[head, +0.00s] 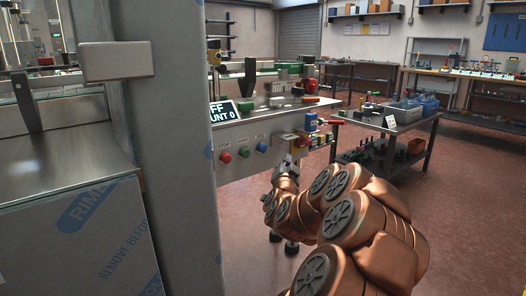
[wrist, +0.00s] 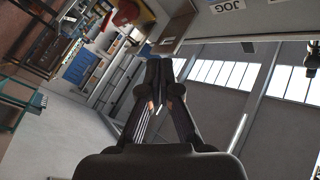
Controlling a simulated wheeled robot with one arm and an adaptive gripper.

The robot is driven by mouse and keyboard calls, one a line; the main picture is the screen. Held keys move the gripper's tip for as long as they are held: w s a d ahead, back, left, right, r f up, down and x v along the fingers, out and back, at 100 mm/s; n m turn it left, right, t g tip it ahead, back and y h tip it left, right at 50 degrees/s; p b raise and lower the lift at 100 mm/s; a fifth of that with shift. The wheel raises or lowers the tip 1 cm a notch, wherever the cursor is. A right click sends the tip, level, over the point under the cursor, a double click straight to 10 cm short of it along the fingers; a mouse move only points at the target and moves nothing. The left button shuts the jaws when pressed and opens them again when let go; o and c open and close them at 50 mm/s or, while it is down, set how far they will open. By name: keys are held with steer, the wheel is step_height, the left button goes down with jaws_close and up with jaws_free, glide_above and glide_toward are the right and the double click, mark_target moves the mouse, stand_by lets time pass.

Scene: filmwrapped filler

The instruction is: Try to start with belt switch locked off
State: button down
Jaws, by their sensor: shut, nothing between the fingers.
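The machine's grey control panel (head: 236,170) is left of centre in the head view. My gripper (head: 288,160) is in front of the panel, right of the blue button. In the wrist view its fingers (wrist: 160,68) are together and empty.
A wide grey post (head: 180,190) and a film-wrapped cabinet (head: 80,240) block the left side. A bench (head: 400,128) with blue bins (head: 405,112) stands to the right. The reddish floor (head: 470,200) on the right is clear. A "JOG" label (wrist: 225,5) shows in the wrist view.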

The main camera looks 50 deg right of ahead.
mark_target(266, 148)
steer(key=w+d+p, duration=0.2)
steer(key=w+p, duration=0.3)
steer(key=w, duration=0.3)
steer(key=shift+w+d, duration=0.2)
steer(key=shift+w+d, duration=0.15)
steer(key=shift+w, duration=0.45)
steer(key=shift+w+d, duration=0.15)
steer(key=shift+w, duration=0.45)
stand_by(2.7)
steer(key=shift+s, duration=0.15)
steer(key=shift+s+a+b, duration=0.15)
steer(key=shift+s+b, duration=0.1)
steer(key=shift+s, duration=0.3)
steer(key=shift+s+a+b, duration=0.15)
steer(key=shift+s+b, duration=0.05)
steer(key=shift+s, duration=0.35)
steer(key=shift+s+a+b, duration=0.2)
steer(key=shift+s+b, duration=0.3)
steer(key=shift+s, duration=0.3)
steer(key=shift+s+a+b, duration=0.25)
steer(key=shift+s+b, duration=0.2)
steer(key=shift+s, duration=0.35)
steer(key=shift+s+a+b, duration=0.2)
steer(key=shift+s+b, duration=0.3)
steer(key=shift+s, duration=0.3)
